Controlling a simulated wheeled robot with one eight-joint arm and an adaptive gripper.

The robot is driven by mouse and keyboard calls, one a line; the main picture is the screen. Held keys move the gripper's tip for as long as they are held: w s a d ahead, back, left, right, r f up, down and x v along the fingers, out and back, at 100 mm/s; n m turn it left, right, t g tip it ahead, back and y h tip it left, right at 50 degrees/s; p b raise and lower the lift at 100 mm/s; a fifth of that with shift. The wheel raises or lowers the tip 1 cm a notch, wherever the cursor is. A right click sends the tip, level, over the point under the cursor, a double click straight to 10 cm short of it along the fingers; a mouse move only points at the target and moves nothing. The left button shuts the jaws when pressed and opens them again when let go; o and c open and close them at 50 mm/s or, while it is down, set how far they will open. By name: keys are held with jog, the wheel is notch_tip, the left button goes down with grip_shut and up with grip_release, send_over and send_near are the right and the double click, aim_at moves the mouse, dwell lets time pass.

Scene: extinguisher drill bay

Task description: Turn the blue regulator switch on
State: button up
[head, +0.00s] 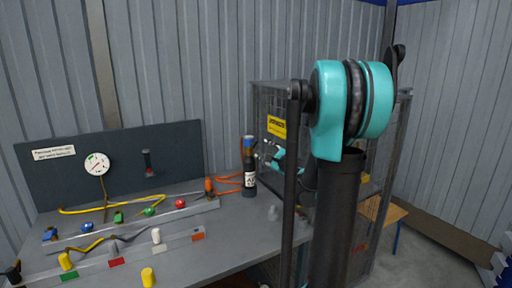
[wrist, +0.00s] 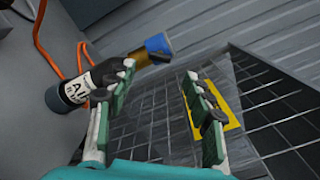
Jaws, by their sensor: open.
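Several small coloured knobs sit along a rail on the grey bench in the head view. A blue one (head: 50,234) is at the far left and a second blue one (head: 87,227) is just right of it. I cannot tell which is the regulator switch. A dark bottle (head: 249,175) with a blue top and a white label stands at the back right of the bench; it also shows in the wrist view (wrist: 85,85). My gripper (wrist: 160,85) is open and empty, with its left finger overlapping the bottle in the wrist view.
A mesh cage (head: 270,100) with a yellow sign (head: 276,127) stands right of the bottle. An orange hose (head: 228,180) lies left of the bottle. A dark back panel (head: 120,165) carries a round gauge (head: 97,163). Yellow, white and grey pegs stand at the bench front.

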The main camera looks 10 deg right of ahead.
aim_at(255, 145)
jog(key=x, duration=0.7)
jog(key=shift+c, duration=0.3)
jog(key=c, duration=1.1)
jog(key=shift+n, duration=0.4)
jog(key=n, duration=0.2)
jog(key=shift+n, duration=2.3)
